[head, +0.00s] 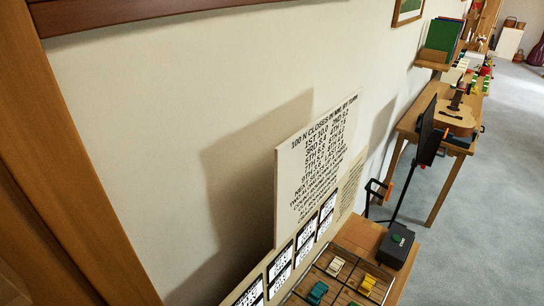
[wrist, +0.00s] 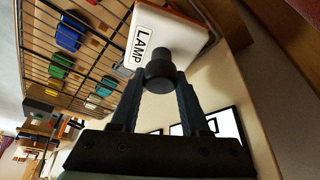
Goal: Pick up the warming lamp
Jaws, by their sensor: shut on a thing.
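The warming lamp (wrist: 178,32) shows in the wrist view as a pale, box-shaped body with a white label reading LAMP and a dark round knob (wrist: 159,68) on the side facing me. My gripper (wrist: 158,84) is shut on this dark knob, with one finger on each side of it. The lamp's far side is cut off by the top of the picture. I cannot tell whether the lamp touches the surface behind it. I do not make out the lamp or my gripper in the head view.
A gridded tray (head: 321,283) holds several small coloured pieces; its grid also shows in the wrist view (wrist: 88,50). A black box with a green button (head: 397,247) stands beside it. A lettered board (head: 290,205) leans along the wall. A guitar (head: 456,117) lies on a farther bench. Carpet at right is clear.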

